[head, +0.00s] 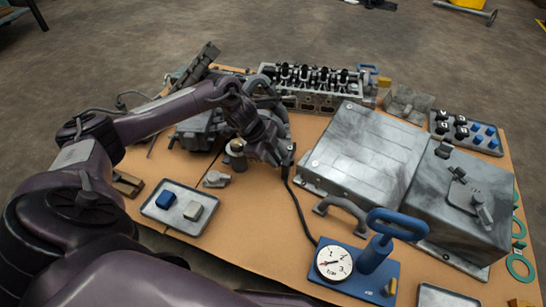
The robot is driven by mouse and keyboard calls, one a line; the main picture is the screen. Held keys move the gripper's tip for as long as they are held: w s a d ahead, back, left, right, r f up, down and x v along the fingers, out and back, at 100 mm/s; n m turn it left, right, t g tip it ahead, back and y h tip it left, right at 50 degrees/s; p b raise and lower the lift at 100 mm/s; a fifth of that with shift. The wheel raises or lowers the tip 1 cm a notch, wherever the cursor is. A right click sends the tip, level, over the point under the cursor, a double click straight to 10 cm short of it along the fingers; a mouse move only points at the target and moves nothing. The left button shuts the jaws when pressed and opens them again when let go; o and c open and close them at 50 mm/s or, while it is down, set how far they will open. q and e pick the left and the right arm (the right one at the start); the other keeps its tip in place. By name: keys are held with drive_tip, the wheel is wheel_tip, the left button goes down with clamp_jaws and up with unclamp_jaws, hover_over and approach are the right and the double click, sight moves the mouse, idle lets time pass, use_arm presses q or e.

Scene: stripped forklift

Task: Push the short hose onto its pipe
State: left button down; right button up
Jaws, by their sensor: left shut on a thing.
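My left gripper (284,158) is shut at the middle of the board, left of the large grey metal box. A thin black hose (299,203) hangs from its fingertips and runs down to the blue gauge stand (369,267). I take this to be the short hose; its upper end is mostly hidden by the fingers. A bent grey pipe (345,208) lies in front of the metal box, apart from the gripper. Which pipe belongs to the hose is not clear, and no hose end shows seated on one. My right gripper is out of view.
The large grey box (366,150) and a second box (459,198) fill the right side. An engine head (309,86) stands at the back. A tray (170,222) holds a blue and a pale block. Bare board lies between the tray and gauge stand.

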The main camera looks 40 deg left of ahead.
use_arm(q)
drive_tip(key=a+p, duration=0.1)
drive_tip(key=p, duration=0.1)
drive_tip(key=shift+s+a+r+p, duration=0.2)
drive_tip(key=shift+s+a+p, duration=0.05)
drive_tip(key=shift+a+p, duration=0.15)
drive_tip(key=shift+a+f, duration=0.1)
drive_tip(key=shift+f, duration=0.15)
drive_tip(key=c, duration=1.4)
unclamp_jaws()
drive_tip(key=shift+s+a, duration=0.1)
drive_tip(key=shift+a, duration=0.05)
